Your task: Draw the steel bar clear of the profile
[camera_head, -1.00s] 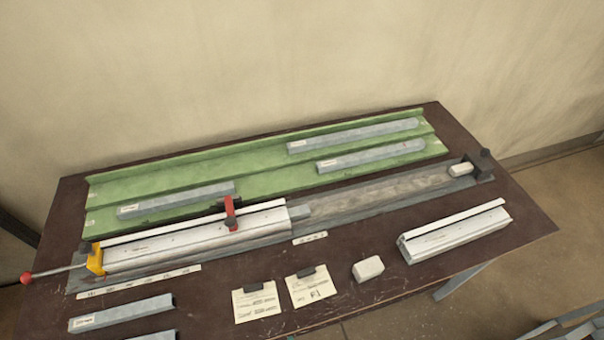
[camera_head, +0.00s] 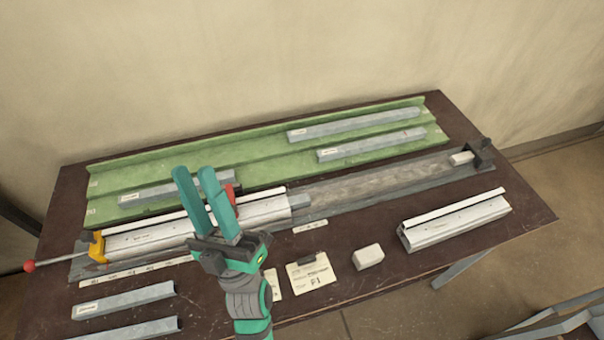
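The white profile (camera_head: 262,211) lies in the long grey bed on the brown bench. A short grey end of the steel bar (camera_head: 299,201) sticks out of the profile's right end; the rest of it is hidden inside. My gripper (camera_head: 197,172) is raised in front of the profile's left half, its two green fingers pointing up in the picture with a narrow gap between them. It looks open and empty, apart from the bar's end, and hides part of the profile and the red clamp (camera_head: 231,193).
A yellow clamp (camera_head: 97,248) with a red-knobbed lever holds the bed's left end. The bed's right part (camera_head: 390,177) is bare up to a pale block (camera_head: 461,158) and dark end stop (camera_head: 482,152). Several grey bars lie on the green rack (camera_head: 270,172) and front left; another profile (camera_head: 455,222) lies right.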

